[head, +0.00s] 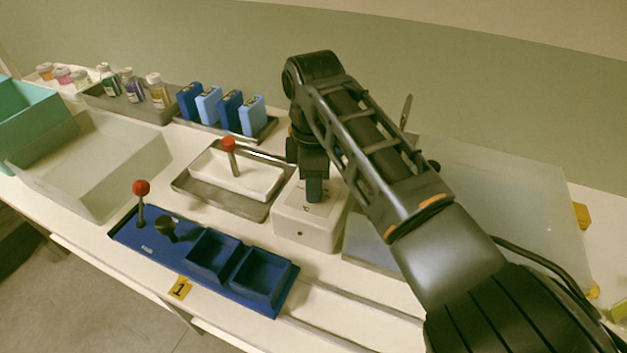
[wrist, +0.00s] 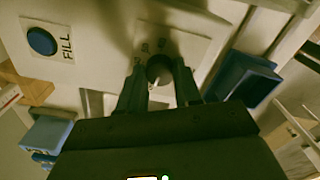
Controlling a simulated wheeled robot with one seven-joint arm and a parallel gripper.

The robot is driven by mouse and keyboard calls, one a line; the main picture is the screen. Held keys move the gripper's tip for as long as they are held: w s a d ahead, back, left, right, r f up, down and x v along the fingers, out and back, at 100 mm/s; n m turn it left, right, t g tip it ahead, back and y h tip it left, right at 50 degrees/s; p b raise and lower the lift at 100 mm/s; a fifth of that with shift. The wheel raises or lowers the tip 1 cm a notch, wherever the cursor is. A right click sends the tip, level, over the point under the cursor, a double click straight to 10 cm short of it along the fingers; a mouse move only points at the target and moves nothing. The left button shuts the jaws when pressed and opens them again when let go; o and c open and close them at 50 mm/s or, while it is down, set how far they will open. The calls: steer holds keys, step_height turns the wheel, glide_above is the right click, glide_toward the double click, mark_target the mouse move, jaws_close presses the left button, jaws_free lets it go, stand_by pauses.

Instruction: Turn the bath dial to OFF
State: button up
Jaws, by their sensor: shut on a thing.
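The bath is a white box (head: 300,222) near the middle of the table in the head view. My gripper (head: 315,190) points straight down onto its top face and hides the dial there. In the wrist view my gripper (wrist: 159,88) has its two fingers closed on either side of the dark round bath dial (wrist: 158,69). Small number marks show on the pale panel beside the dial. A light mark shows on the dial, but I cannot tell which setting it points to. No OFF label is readable.
A blue FILL button (wrist: 42,40) shows in the wrist view. A blue rack (head: 160,245) with a red-knobbed post stands front left. A metal tray (head: 185,187) with a white block is left of the bath. Bottles (head: 135,88) and blue packs (head: 228,108) stand behind.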

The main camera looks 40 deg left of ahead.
steer(key=o, duration=1)
steer(key=shift+o, duration=0.2)
steer(key=shift+r+b, duration=0.4)
steer(key=shift+r, duration=3.5)
